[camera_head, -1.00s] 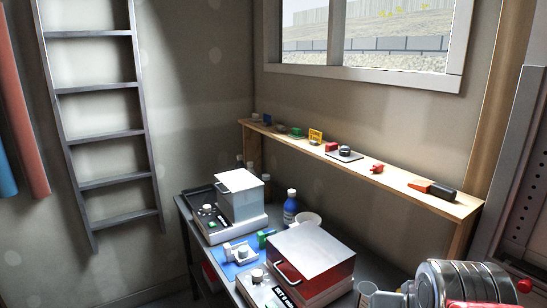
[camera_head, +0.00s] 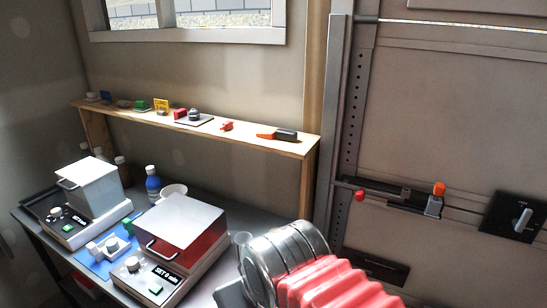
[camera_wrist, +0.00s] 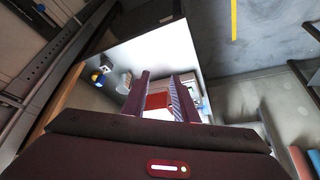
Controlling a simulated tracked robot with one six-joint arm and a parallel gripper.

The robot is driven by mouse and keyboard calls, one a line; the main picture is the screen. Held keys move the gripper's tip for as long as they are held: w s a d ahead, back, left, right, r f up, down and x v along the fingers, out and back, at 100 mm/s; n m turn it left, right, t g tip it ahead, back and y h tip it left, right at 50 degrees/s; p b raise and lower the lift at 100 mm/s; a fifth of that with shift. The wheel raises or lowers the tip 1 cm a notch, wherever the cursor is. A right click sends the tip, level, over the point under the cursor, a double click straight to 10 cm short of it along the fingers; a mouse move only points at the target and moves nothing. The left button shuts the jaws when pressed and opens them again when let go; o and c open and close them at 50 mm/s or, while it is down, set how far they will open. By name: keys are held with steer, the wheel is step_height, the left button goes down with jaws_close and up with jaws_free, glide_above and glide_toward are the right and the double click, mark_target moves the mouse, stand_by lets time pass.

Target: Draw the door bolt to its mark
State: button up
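The door bolt (camera_head: 400,200) is a dark horizontal bar on the door at the right of the head view. An upright orange-tipped handle (camera_head: 439,189) stands at its right end on a grey block. A small red piece (camera_head: 360,195) sits near its left end by the frame. I cannot tell which part is the mark. My gripper (camera_wrist: 162,96) shows in the wrist view with its two dark fingers apart and nothing clearly between them. It is away from the bolt, which I cannot make out in the wrist view.
A black plate with a pale lever (camera_head: 522,218) is right of the bolt. A wooden shelf (camera_head: 230,138) with small items runs along the wall. A bench below carries a red-and-white boxed machine (camera_head: 180,226) and a white one (camera_head: 92,188). My arm fills the bottom middle.

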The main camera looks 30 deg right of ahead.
steer(key=shift+d, duration=0.15)
steer(key=c, duration=0.3)
steer(key=shift+d, duration=0.35)
steer(key=shift+c, duration=0.8)
steer(key=d+m, duration=0.1)
steer(key=d, duration=0.1)
steer(key=d+f+m+g, duration=0.1)
steer(key=d, duration=0.1)
steer(key=w+d+f+h, duration=0.1)
steer(key=d, duration=0.1)
steer(key=shift+d+f+m, duration=0.15)
steer(key=shift+f+m, duration=0.05)
steer(key=shift+m, duration=0.2)
jaws_close()
steer(key=w+d+r+m+y, duration=0.1)
steer(key=d+m, duration=0.4)
steer(key=d, duration=1.5)
steer(key=w+d+r+m+y, duration=0.15)
steer(key=d+m, duration=0.45)
steer(key=d, duration=1.4)
steer(key=s+d+r+t+y, duration=0.1)
steer(key=s+d+r, duration=0.15)
steer(key=d, duration=0.45)
step_height(320, 180, up, 7)
steer(key=w+a+n+t+y, duration=0.1)
steer(key=w+a, duration=0.1)
steer(key=shift+w+f+n+t, duration=0.2)
steer(key=shift+n+t, duration=0.1)
steer(key=shift+n, duration=0.1)
